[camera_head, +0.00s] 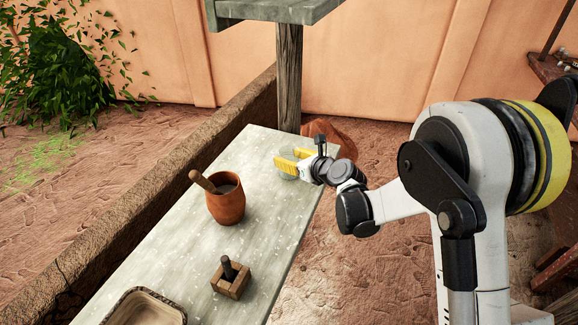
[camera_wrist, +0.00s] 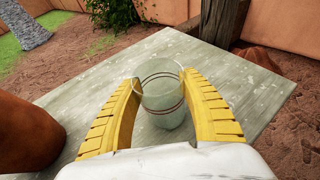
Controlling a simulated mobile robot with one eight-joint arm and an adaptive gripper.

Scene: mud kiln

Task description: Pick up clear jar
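The clear jar (camera_wrist: 163,95) has thin dark bands around it and stands upright on the stone-topped table (camera_wrist: 235,85). In the head view the jar (camera_head: 288,176) is mostly hidden by the fingers. My gripper (camera_wrist: 162,78) has its yellow fingers on either side of the jar, one left and one right. The fingertips are close to the jar's sides near its rim. I cannot tell whether they press on it. In the head view my gripper (camera_head: 293,161) is low over the table's far end.
A clay pot (camera_head: 227,203) with a wooden handle sticking out stands nearer on the table. A small wooden block with a dark peg (camera_head: 231,277) and a shallow tray (camera_head: 182,320) are at the near end. A wooden post (camera_head: 289,75) rises behind the table's far end.

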